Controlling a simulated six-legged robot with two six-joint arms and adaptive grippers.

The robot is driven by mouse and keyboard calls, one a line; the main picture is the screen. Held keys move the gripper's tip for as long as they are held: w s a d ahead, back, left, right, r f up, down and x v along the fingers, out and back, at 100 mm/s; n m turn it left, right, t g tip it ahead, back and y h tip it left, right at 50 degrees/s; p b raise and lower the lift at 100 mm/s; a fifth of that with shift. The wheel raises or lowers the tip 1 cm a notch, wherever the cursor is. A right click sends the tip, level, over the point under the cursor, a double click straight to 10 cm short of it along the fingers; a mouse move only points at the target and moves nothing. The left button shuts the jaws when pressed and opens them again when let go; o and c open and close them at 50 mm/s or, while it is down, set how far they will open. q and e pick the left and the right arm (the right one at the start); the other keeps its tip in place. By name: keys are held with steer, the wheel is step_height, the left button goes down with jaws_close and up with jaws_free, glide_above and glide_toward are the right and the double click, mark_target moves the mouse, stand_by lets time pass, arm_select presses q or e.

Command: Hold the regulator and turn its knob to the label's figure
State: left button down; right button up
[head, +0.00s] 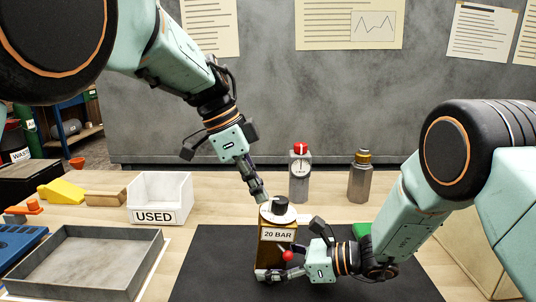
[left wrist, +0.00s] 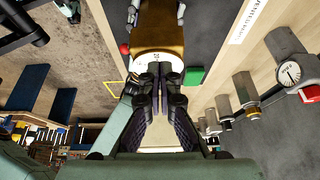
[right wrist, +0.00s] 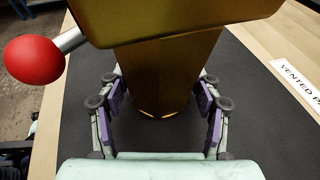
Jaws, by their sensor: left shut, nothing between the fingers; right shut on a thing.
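The regulator (head: 270,258) is a brass-coloured body standing upright on the black mat, with a "20 BAR" label (head: 277,235) on its front. A black knob (head: 280,204) sits on its pale round top, and a red ball lever (head: 288,256) sticks out from its side. My left gripper (head: 263,197) is shut and empty, its tips close to the knob. In the left wrist view its fingers (left wrist: 161,72) overlap the pale top and hide the knob; contact is unclear. My right gripper (head: 266,274) is shut around the regulator's lower body (right wrist: 160,60), a finger on each side.
A gauge with a red top (head: 299,172) and a brass-capped grey bottle (head: 360,176) stand behind. A white "USED" bin (head: 158,216) and a grey tray (head: 150,250) are at left. A green block (head: 361,230) lies near my right arm. The black mat (head: 210,262) is clear left of the regulator.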

steer(key=shift+f, duration=0.15)
arm_select(q)
steer(key=r, duration=0.6)
steer(key=shift+d, duration=0.25)
steer(key=shift+f, duration=0.1)
arm_select(e)
steer(key=o, duration=1.1)
steer(key=shift+d, duration=0.1)
steer(key=shift+d+r, duration=0.3)
steer(key=shift+d, duration=0.05)
steer(key=v, duration=1.1)
steer(key=shift+s, duration=0.2)
steer(key=shift+a, duration=0.1)
